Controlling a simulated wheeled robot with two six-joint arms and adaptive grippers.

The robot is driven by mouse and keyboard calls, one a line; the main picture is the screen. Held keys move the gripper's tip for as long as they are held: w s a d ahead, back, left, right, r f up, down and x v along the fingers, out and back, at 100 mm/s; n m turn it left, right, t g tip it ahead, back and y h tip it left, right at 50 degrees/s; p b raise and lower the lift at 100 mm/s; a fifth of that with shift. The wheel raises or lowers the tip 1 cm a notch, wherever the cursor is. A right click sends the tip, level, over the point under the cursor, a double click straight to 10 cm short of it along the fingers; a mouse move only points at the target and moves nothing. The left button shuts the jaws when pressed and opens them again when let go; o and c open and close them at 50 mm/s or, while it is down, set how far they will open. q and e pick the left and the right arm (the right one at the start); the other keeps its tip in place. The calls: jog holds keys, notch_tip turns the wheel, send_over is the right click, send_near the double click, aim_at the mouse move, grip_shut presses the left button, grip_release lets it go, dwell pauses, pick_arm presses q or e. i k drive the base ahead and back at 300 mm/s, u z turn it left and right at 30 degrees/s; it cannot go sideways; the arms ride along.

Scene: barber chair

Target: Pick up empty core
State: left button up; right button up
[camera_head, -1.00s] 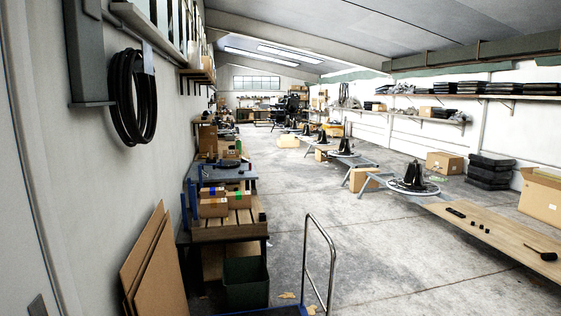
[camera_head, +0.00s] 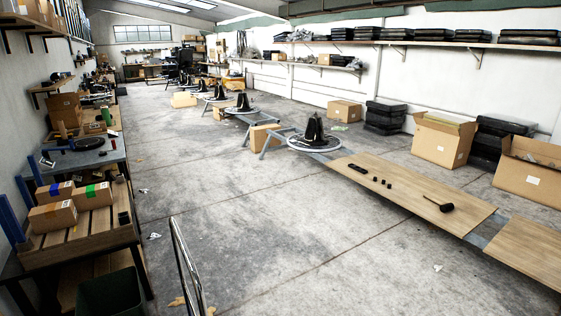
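I cannot tell for sure which object is the empty core. Black bell-shaped parts stand upright on round plates down the room, the nearest one (camera_head: 314,130) on a pale round plate (camera_head: 308,148) right of centre. On the wooden table at right lie a dark elongated piece (camera_head: 357,168), a few small black pieces (camera_head: 387,184) and a black mallet-like tool (camera_head: 438,204). Neither of my grippers is in view, so what they hold is hidden.
A wooden table (camera_head: 425,186) runs along the right. A slatted bench (camera_head: 92,228) with several boxes (camera_head: 95,194) stands left. A metal rail (camera_head: 187,265) rises at the bottom. Cartons (camera_head: 441,140) and black cases (camera_head: 384,115) line the right wall. The middle floor is open.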

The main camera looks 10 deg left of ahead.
aim_at(63, 133)
jog(key=z, duration=0.1)
jog(key=i, duration=2.8)
jog(key=u, duration=0.25)
jog(key=i, duration=1.7)
jog(key=u, duration=1.3)
jog(key=i, duration=1.25)
jog(key=u, duration=1.3)
jog(key=i, duration=2.65)
jog(key=z, duration=0.25)
jog(key=k, duration=1.15)
jog(key=z, duration=1.05)
jog(key=i, duration=0.8)
jog(key=z, duration=0.35)
jog(key=i, duration=2.05)
